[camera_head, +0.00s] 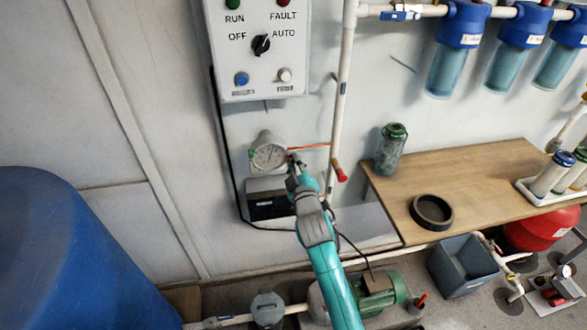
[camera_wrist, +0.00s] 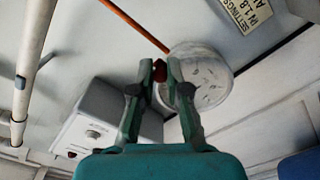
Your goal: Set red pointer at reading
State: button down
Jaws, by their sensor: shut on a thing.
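The round white gauge (camera_head: 268,155) is mounted on the wall below the control box. It also shows in the wrist view (camera_wrist: 208,84), its face seen at an angle with small dark marks. My gripper (camera_head: 291,158) is at the gauge's right side in the head view. In the wrist view my gripper (camera_wrist: 160,68) has its two fingers close together around a small red knob (camera_wrist: 160,73) at the gauge's edge. It is shut on this knob. The red pointer cannot be made out on the dial, and the reading is too small to tell.
An orange-red rod (camera_wrist: 133,25) runs to the gauge's edge. The control box (camera_head: 258,50) hangs above, and a white pipe (camera_head: 340,90) stands to the right. A label (camera_wrist: 250,12) is beside the gauge. A wooden table (camera_head: 470,175) with a jar (camera_head: 390,150) stands right.

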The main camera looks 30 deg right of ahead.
jog(key=shift+a+r+n, duration=0.15)
jog(key=shift+r+n, duration=0.55)
jog(key=shift+n, duration=0.55)
jog(key=shift+a+r+n, duration=0.15)
jog(key=shift+r+n, duration=0.55)
jog(key=shift+n, duration=0.55)
jog(key=c, duration=1.1)
grip_release()
jog(key=shift+c, duration=0.2)
jog(key=v, duration=1.2)
